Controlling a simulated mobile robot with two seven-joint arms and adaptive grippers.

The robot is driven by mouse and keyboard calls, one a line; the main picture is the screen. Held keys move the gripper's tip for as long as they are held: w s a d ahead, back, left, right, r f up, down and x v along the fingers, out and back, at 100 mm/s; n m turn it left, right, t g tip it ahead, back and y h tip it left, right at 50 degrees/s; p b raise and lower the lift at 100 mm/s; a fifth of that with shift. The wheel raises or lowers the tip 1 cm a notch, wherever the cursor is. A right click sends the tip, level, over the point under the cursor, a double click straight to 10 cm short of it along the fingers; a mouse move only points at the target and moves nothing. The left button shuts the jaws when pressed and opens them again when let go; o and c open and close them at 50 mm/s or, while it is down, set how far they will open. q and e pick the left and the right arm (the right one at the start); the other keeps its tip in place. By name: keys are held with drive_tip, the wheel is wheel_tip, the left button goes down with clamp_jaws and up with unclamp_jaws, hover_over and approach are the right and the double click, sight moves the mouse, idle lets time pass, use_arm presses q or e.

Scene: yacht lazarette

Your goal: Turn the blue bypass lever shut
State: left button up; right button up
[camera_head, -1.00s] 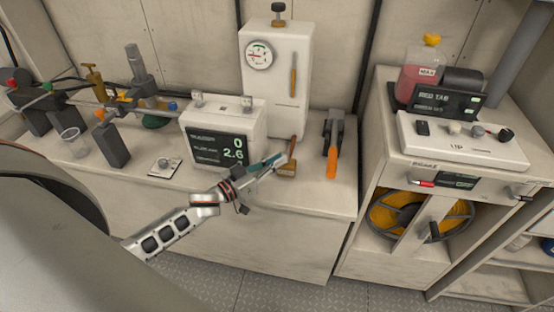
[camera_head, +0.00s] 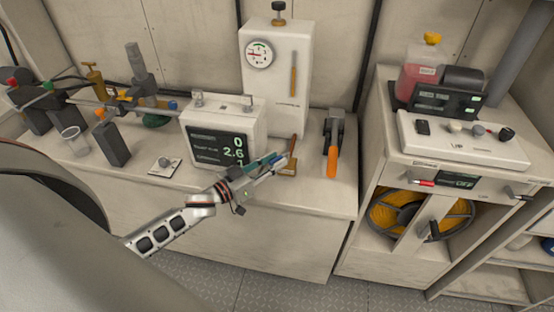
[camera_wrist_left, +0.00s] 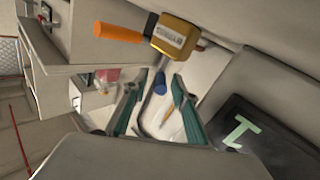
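My left gripper (camera_head: 274,165) reaches in front of the white display box, with its fingers close to a small brass block (camera_head: 288,170) on the counter. In the head view the blue grip cannot be told from the teal fingers. My right gripper is not in view.
The display box (camera_head: 254,120) stands just behind my left wrist. A white gauge cabinet (camera_head: 275,85) rises behind the brass block. A small plate with a knob (camera_head: 164,168) sits left. The counter front is clear.

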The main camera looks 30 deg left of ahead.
use_arm(q)
drive_tip(key=v, duration=0.6)
drive_tip(key=shift+s+a, duration=0.1)
drive_tip(key=shift+s, duration=0.2)
